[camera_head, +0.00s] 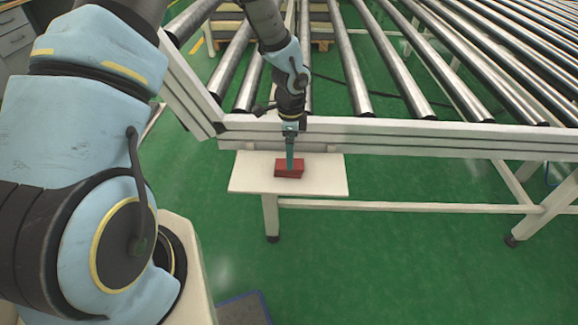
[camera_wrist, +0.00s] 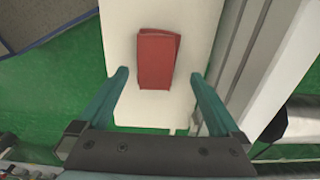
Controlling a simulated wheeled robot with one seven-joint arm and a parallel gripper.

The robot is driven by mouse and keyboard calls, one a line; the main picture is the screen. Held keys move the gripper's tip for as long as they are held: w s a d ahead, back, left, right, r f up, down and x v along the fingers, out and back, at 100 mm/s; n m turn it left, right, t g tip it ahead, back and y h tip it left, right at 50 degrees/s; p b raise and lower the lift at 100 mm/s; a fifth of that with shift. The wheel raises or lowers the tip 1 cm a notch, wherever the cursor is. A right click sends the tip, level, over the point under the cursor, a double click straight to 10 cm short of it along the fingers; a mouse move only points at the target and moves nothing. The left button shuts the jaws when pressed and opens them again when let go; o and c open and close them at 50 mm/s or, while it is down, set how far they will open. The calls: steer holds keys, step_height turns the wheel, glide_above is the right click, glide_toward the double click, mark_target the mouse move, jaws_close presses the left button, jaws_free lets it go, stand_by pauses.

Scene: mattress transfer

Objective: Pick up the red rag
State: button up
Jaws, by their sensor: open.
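The red rag (camera_head: 288,169) lies folded on a small white shelf (camera_head: 325,178) at the side of the roller conveyor. In the wrist view the rag (camera_wrist: 157,60) is a folded red rectangle on the white shelf (camera_wrist: 118,35). My gripper (camera_head: 290,166) comes down over the rag in the head view and hides part of it. In the wrist view my gripper (camera_wrist: 160,75) is open, with its two teal fingers apart. The rag shows ahead of and between the fingertips, and nothing is held. I cannot tell the exact height of the fingertips above the rag.
The roller conveyor (camera_head: 355,70) runs behind the shelf, with its pale side rail (camera_head: 420,143) close to the shelf's back edge. A lower frame bar (camera_head: 420,207) and legs stand under it. Green floor (camera_head: 380,270) is open in front.

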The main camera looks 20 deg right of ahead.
steer(key=shift+s+a+f+p, duration=0.15)
steer(key=shift+f+p, duration=0.1)
steer(key=shift+f, duration=0.85)
steer(key=shift+w+a+f+p, duration=0.1)
steer(key=shift+a+f+p, duration=0.1)
steer(key=shift+f, duration=0.9)
steer(key=c, duration=1.3)
step_height(320, 180, up, 10)
steer(key=b, duration=0.1)
